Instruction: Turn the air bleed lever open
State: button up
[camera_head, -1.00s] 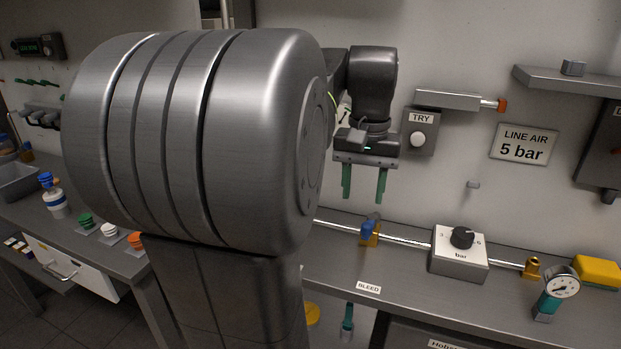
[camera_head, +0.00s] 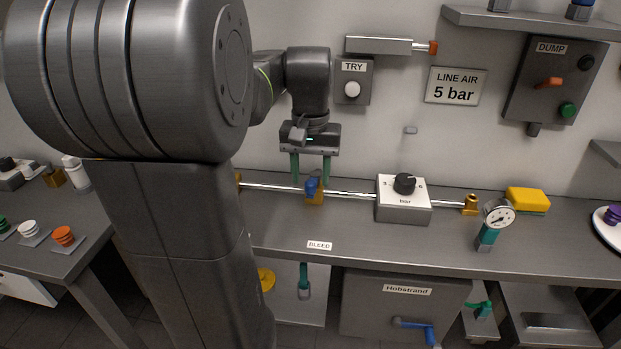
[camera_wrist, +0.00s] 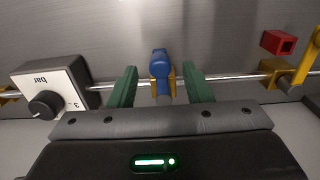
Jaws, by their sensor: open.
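The air bleed lever (camera_head: 311,186) is a small blue handle on a brass valve body (camera_head: 314,198), set on a thin metal pipe above the BLEED label (camera_head: 319,245). In the wrist view the blue lever (camera_wrist: 160,64) lies between my two green fingers, with a clear gap on each side. My gripper (camera_head: 311,180) points down over the pipe with its fingers apart and nothing held; it also shows in the wrist view (camera_wrist: 160,85). In the head view the fingertips are beside the lever, at about its height.
A regulator box with a black knob (camera_head: 404,184) sits on the pipe to the right. A red square piece (camera_wrist: 279,43) shows in the wrist view.

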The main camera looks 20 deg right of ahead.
jog(key=shift+f, duration=0.7)
grip_shut()
jog(key=shift+s+d+n, duration=0.1)
jog(key=shift+n, duration=0.2)
jog(key=w+d+n+p, duration=0.2)
jog(key=d+n+p, duration=0.6)
jog(key=n, duration=0.9)
jog(key=shift+w+d+n+p, duration=0.25)
jog(key=shift+d+n+p, duration=0.1)
jog(key=shift+d, duration=0.2)
jog(key=shift+r, duration=0.1)
